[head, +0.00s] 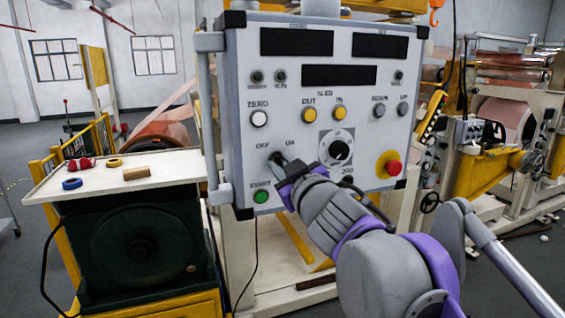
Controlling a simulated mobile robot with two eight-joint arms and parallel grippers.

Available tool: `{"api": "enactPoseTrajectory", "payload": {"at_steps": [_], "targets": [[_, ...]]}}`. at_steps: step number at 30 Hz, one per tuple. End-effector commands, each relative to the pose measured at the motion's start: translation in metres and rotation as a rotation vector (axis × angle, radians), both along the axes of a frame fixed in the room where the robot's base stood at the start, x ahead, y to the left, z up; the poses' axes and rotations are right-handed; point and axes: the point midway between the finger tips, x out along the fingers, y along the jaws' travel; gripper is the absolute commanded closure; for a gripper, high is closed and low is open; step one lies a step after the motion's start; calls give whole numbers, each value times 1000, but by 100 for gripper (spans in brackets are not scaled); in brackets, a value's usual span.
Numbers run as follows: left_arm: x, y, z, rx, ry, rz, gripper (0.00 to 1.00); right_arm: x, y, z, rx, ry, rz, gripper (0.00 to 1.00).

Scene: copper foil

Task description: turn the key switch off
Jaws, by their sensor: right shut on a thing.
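The key switch (278,157) is on the lower left of the grey control panel (228,80), below the printed OFF and ON labels. My right gripper (283,166) reaches in from the lower right and is shut on the key. Its fingers and purple parts hide most of the key and switch, so I cannot tell which label the key points to. My left gripper is not in the picture.
The green START button (262,197) is just below left of my right gripper. A black dial (339,150) and a red stop button (393,168) are to its right. A white tabletop (100,182) with tape rolls stands at left.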

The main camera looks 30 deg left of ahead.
Motion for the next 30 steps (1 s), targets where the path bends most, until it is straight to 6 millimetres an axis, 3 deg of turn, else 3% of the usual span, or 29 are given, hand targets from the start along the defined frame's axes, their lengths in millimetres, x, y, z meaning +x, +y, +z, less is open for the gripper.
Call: {"api": "enactPoseTrajectory", "payload": {"at_steps": [24,25,26,30], "targets": [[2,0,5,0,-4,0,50,0,0,1,-75,-91,2,100],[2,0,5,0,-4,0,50,0,0,1,-75,-91,2,69],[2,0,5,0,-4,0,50,0,0,1,-75,-91,2,64],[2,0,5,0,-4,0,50,0,0,1,-75,-90,1,64]]}}
